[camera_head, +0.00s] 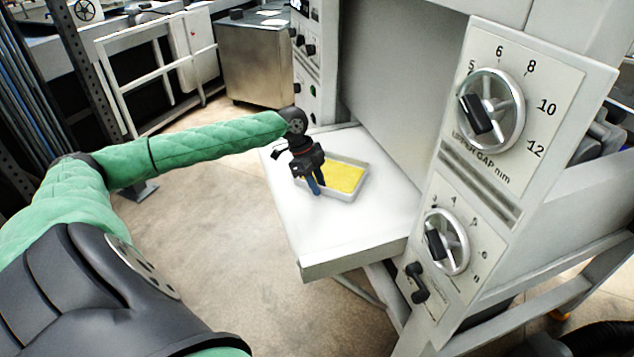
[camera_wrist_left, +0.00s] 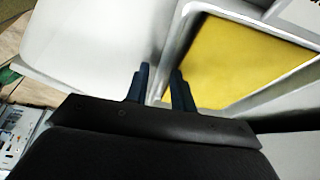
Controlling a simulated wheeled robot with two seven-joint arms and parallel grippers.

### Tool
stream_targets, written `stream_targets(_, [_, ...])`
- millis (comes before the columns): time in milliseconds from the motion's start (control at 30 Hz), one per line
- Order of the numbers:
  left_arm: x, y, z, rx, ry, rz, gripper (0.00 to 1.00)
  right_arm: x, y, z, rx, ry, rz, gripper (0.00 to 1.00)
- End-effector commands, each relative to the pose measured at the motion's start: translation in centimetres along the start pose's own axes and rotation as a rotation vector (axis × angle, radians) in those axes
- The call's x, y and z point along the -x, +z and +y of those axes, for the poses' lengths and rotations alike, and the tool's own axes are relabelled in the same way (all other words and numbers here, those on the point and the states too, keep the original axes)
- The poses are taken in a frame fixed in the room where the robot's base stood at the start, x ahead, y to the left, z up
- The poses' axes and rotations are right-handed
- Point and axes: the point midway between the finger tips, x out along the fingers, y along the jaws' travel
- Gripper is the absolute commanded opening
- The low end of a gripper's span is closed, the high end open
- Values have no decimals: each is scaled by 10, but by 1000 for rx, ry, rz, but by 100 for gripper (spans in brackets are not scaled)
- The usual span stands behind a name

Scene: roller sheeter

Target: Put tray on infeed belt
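The tray (camera_head: 361,185) is a shallow grey-white rectangular tray with a flat yellow layer inside. It rests over the white infeed belt (camera_head: 300,222) in front of the machine; whether it touches the belt along its whole base is unclear. My left gripper (camera_head: 316,190) is at the tray's left side, pointing down. In the left wrist view, its two dark blue fingers (camera_wrist_left: 161,72) stand on either side of the tray wall (camera_wrist_left: 177,38), one outside and one inside. The gap is narrow, but I cannot tell whether both fingers press on the wall. My right gripper is not in view.
The machine's panel with the upper gap dial (camera_head: 490,110) and a lower dial (camera_head: 446,242) stands right of the belt. A side post with knobs (camera_head: 308,60) rises behind it. A metal cabinet (camera_head: 255,60) stands at the back. The floor left of the belt is clear.

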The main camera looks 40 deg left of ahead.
Motion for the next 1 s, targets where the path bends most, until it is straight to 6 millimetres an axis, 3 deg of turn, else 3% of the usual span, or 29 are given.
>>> stream_targets(333, [2,-1,0,0,-1,0,27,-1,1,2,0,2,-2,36])
stream_targets(467, [11,0,0,0,-2,0,27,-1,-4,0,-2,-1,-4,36])
stream_targets(533, [21,0,-1,-1,-3,-1,27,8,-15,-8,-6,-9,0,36])
stream_targets(1000, [104,0,-1,0,-2,-1,27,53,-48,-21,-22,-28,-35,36])
